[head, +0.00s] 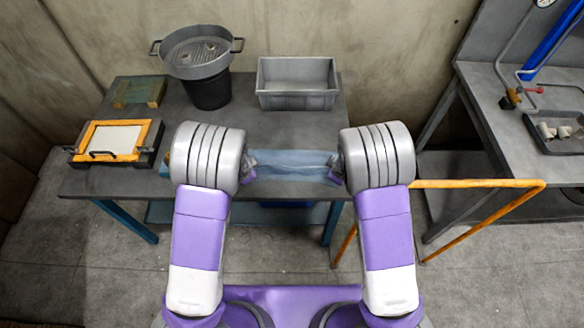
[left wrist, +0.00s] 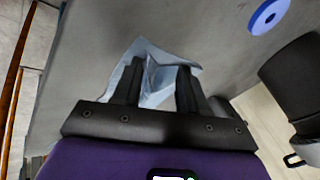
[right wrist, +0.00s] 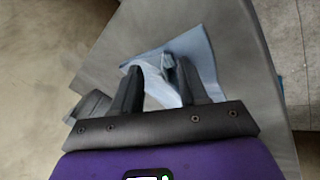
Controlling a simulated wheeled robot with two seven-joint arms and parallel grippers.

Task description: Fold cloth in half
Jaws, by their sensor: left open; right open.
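The light blue cloth (head: 290,164) lies across the front of the grey table, between my two grippers; the arms hide its ends. My left gripper (head: 250,166) is at its left end. In the left wrist view, the cloth (left wrist: 152,49) is creased and raised between the open fingers (left wrist: 158,68). My right gripper (head: 337,170) is at its right end. In the right wrist view, the cloth (right wrist: 200,55) has a raised, crumpled part between the open fingers (right wrist: 160,66). I cannot tell whether the fingers touch the cloth.
On the table (head: 245,125) stand a black bucket (head: 207,94) under a round sieve (head: 198,55), a grey bin (head: 296,84) and an orange-framed screen (head: 112,139). A blue ring (left wrist: 268,16) lies beyond the cloth. An orange rail (head: 480,184) is at right.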

